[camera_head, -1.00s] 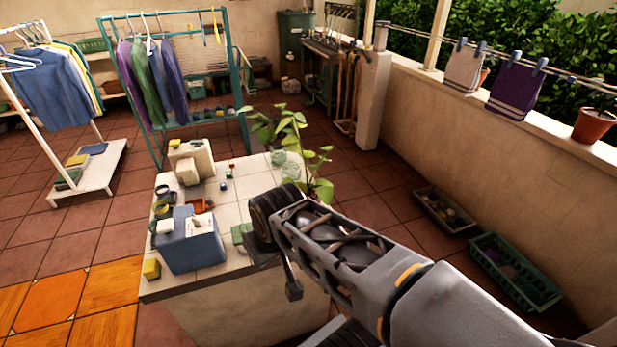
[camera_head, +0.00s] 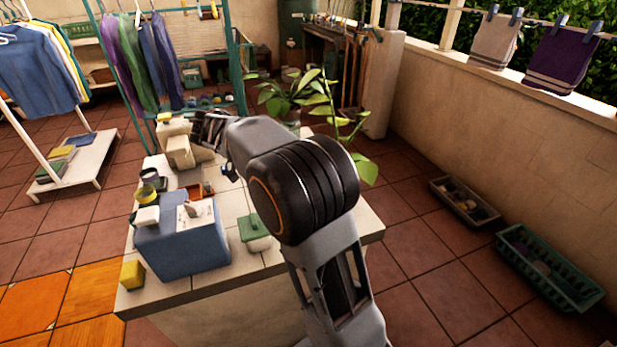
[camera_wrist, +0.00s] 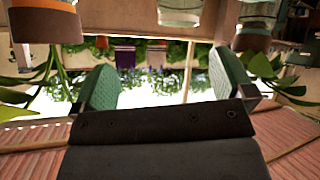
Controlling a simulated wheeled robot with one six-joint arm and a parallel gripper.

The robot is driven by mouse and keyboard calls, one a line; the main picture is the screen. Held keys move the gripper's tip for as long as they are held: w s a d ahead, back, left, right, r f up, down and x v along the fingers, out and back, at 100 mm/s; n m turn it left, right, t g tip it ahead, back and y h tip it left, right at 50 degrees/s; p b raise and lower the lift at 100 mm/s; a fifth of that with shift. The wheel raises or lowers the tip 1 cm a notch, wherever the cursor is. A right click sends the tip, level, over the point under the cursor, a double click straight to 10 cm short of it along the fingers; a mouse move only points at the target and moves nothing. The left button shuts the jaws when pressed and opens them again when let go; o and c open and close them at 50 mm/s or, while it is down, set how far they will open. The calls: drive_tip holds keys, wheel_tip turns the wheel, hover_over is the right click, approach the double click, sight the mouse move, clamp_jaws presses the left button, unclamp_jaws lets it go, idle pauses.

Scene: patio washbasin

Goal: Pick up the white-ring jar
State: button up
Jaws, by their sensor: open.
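My gripper (camera_head: 208,130) is over the far end of the tiled counter in the head view, partly hidden by my arm. In the wrist view, which looks upside down, its two green-padded fingers (camera_wrist: 163,86) are apart with nothing between them. Three jars show at that view's top edge, all cut off: one with a brown lid (camera_wrist: 45,24) at left, a glass one with a grey-green lid (camera_wrist: 180,14) at centre, and a glass one with a brown lid (camera_wrist: 252,40) at right. I cannot tell surely which has the white ring. My arm hides the jars in the head view.
A blue box (camera_head: 182,245), a green-lidded container (camera_head: 255,230) and a yellow block (camera_head: 132,273) stand on the counter (camera_head: 245,280). A leafy plant (camera_head: 320,95) rises beyond it. A clothes rack is at left; crates (camera_head: 545,270) lie by the right wall.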

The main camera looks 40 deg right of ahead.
drive_tip(key=w+d+f+m+h, duration=0.1)
drive_tip(key=w+d+f, duration=0.1)
drive_tip(key=d, duration=0.5)
drive_tip(key=w+d+f+m+h+b, duration=0.1)
drive_tip(key=w+d+f+m, duration=0.1)
drive_tip(key=d+f, duration=0.3)
drive_tip(key=shift+d, duration=1.05)
drive_tip(key=shift+c, duration=0.3)
drive_tip(key=shift+r, duration=0.1)
drive_tip(key=c, duration=1)
drive_tip(key=shift+o, duration=0.2)
